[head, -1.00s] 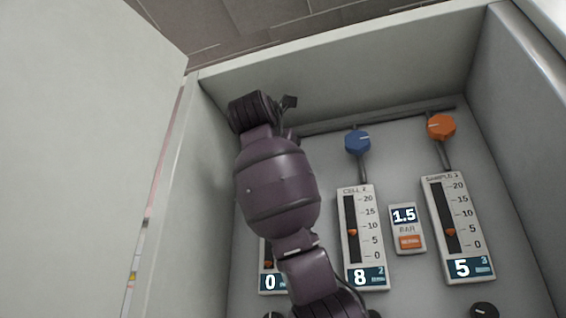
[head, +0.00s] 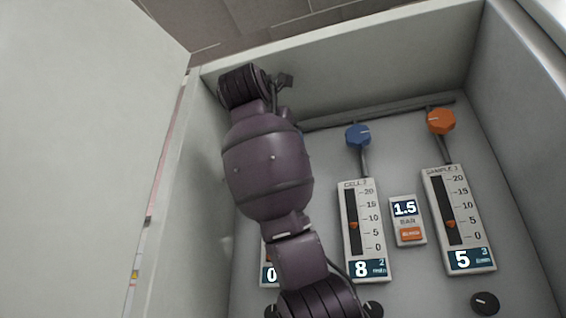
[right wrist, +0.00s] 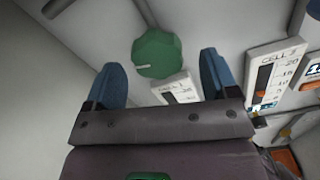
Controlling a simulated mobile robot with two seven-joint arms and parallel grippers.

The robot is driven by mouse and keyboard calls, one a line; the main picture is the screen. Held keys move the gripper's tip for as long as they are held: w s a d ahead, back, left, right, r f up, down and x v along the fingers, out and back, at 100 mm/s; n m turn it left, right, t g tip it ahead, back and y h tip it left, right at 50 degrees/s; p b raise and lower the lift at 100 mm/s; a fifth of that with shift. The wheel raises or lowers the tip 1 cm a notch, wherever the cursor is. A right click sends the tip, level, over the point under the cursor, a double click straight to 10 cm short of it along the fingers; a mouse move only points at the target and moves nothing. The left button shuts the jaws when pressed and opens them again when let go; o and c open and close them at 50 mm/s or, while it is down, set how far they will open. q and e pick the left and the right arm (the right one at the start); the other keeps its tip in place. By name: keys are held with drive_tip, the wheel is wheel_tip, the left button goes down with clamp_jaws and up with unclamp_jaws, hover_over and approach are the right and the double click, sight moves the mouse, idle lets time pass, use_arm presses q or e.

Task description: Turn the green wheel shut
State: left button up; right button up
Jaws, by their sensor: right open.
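The green wheel (right wrist: 157,54) shows in the right wrist view, a faceted knob with a pale mark pointing to the left. My right gripper (right wrist: 160,66) is open, with one blue fingertip to each side of the wheel in the picture. The wheel appears just beyond the fingertips; I see no contact. In the head view my own right arm hides the wheel. The leftmost meter (head: 268,276), reading 0, is mostly hidden by the arm. Its top also shows below the wheel in the right wrist view (right wrist: 178,88). My left gripper is not in view.
A blue knob (head: 358,136) and an orange knob (head: 441,121) sit on the panel above the middle meter (head: 345,260), reading 8, and right meter (head: 425,200), reading 5. A 1.5 bar display (head: 407,222) stands between them. Cabinet walls enclose the panel; an open door (head: 80,150) is at left.

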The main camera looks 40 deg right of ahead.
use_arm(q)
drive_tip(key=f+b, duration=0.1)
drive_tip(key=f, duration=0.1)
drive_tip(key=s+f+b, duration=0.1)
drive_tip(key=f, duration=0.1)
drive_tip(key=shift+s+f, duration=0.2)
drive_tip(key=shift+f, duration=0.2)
use_arm(e)
drive_tip(key=v, duration=0.6)
drive_tip(key=shift+a+f, duration=0.15)
drive_tip(key=shift+a, duration=0.15)
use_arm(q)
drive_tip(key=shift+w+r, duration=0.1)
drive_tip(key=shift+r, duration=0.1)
use_arm(e)
drive_tip(key=shift+d, duration=0.1)
